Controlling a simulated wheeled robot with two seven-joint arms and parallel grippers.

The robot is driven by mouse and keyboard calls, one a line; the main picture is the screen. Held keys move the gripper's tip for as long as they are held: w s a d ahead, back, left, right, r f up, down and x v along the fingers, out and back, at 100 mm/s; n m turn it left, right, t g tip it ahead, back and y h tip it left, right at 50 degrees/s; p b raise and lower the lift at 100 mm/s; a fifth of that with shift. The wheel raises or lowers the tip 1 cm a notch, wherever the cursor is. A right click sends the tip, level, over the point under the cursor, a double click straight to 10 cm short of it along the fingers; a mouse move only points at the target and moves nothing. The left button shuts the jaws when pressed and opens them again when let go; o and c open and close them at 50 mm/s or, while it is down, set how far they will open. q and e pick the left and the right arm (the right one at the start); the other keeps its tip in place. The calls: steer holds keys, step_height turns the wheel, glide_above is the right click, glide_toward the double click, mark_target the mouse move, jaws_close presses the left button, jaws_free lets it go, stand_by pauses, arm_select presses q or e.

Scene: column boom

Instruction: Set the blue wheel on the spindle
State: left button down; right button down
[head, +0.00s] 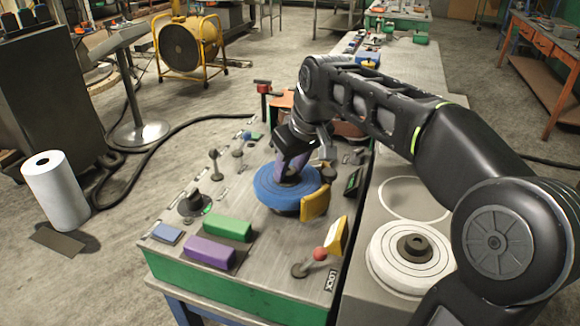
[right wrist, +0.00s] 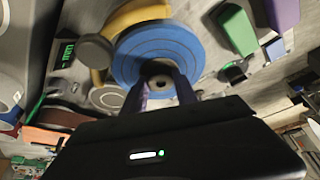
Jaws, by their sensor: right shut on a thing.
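The blue wheel (head: 272,194) is a thick ribbed disc low over the middle of the grey-topped work panel (head: 265,255). It also shows in the right wrist view (right wrist: 158,45). I cannot tell whether the wheel touches the panel. A dark post with a round base (head: 193,203), with a green mark beside it, stands left of the wheel and may be the spindle. My left gripper is not in view.
Green (head: 227,228) and purple (head: 209,251) blocks lie in front, near a red-knobbed lever (head: 320,254). A white wheel (head: 390,262) sits on the side table. Small levers (head: 214,158) stand behind the post.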

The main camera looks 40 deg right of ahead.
steer(key=shift+f, duration=0.15)
stand_by(0.4)
steer(key=c, duration=0.9)
jaws_free()
steer(key=shift+o, duration=0.4)
steer(key=o, duration=0.3)
steer(key=shift+o, duration=0.2)
